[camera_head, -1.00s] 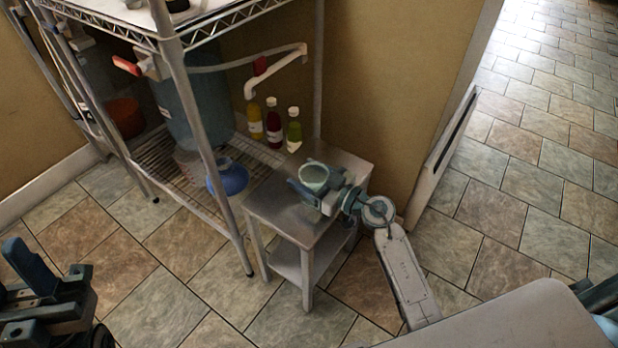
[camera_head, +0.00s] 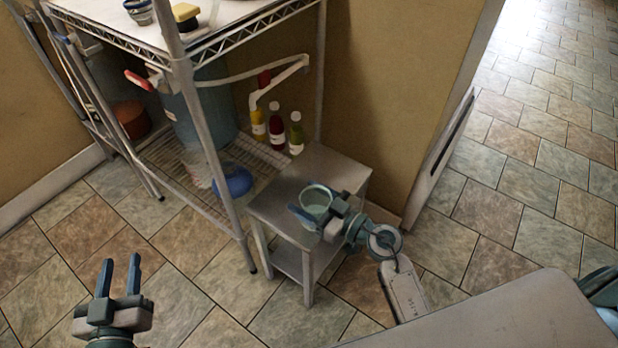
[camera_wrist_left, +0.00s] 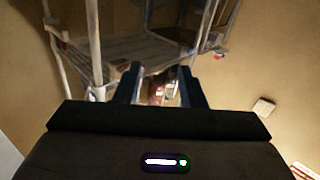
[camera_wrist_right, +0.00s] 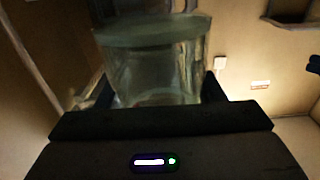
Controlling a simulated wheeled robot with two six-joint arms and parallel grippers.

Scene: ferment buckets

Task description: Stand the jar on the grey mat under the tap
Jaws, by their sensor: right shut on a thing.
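The jar (camera_head: 317,198) is pale greenish glass and open at the top. It is at the small steel side table (camera_head: 318,158); whether it touches the top is unclear. My right gripper (camera_head: 314,214) is shut on the jar, which also fills the middle of the right wrist view (camera_wrist_right: 155,65). A white pipe (camera_head: 281,78) ends in a downturned spout behind the table, and a red-handled valve (camera_head: 137,80) is on the rack; I cannot tell which is the tap. I cannot make out a grey mat. My left gripper (camera_head: 118,275) is open and empty over the floor.
A wire rack (camera_head: 218,148) stands left of the side table, with a large blue container (camera_head: 207,112), a blue round vessel (camera_head: 233,180) and several bottles (camera_head: 276,132) on its lower shelf. A yellow-topped item (camera_head: 185,14) is on top. Floor at the left is clear.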

